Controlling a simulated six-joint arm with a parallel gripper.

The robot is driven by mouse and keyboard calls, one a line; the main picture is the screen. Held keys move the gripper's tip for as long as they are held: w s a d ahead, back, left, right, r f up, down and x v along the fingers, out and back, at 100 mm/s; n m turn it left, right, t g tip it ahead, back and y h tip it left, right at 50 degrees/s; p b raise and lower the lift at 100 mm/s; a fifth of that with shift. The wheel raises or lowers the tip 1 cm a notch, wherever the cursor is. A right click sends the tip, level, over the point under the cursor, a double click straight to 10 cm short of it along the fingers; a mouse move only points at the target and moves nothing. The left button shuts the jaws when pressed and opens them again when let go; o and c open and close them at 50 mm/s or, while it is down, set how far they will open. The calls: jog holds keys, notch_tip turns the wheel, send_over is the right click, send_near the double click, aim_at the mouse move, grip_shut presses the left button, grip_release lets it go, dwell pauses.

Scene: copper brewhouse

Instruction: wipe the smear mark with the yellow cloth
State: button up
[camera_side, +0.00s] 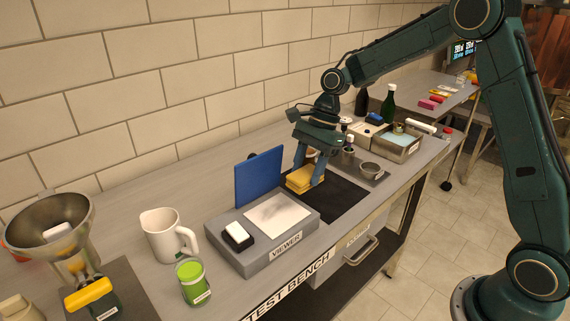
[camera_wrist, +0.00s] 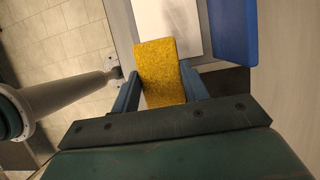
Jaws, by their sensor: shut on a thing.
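The yellow cloth (camera_side: 303,181), a folded block, is held between the two fingers of my gripper (camera_side: 309,177). In the wrist view the cloth (camera_wrist: 160,72) sticks out ahead of the fingers of my gripper (camera_wrist: 160,92). The grey viewer box (camera_side: 240,254) has a white panel (camera_side: 290,222) on top, with a faint grey smear (camera_side: 280,211) on it. The cloth is beside the right end of the box, by the black mat; I cannot tell whether it touches either. The white panel (camera_wrist: 168,20) lies ahead of the cloth in the wrist view; no smear is clear there.
A blue upright board (camera_side: 258,177) stands behind the panel. A black-and-white block (camera_side: 238,236) sits on the box's left end. A white mug (camera_side: 165,236) and green can (camera_side: 193,281) stand left. A black mat (camera_side: 345,198), metal bowl (camera_side: 371,170) and grey tray (camera_side: 411,151) are right.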

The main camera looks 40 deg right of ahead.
jog(key=shift+f, duration=2.55)
jog(key=shift+w, duration=1.15)
jog(key=shift+f, duration=0.35)
jog(key=shift+f, duration=0.4)
jog(key=shift+s+r, duration=0.1)
jog(key=shift+s, duration=1.1)
jog(key=shift+w, duration=0.1)
jog(key=shift+w+f, duration=0.2)
jog(key=shift+w, duration=0.95)
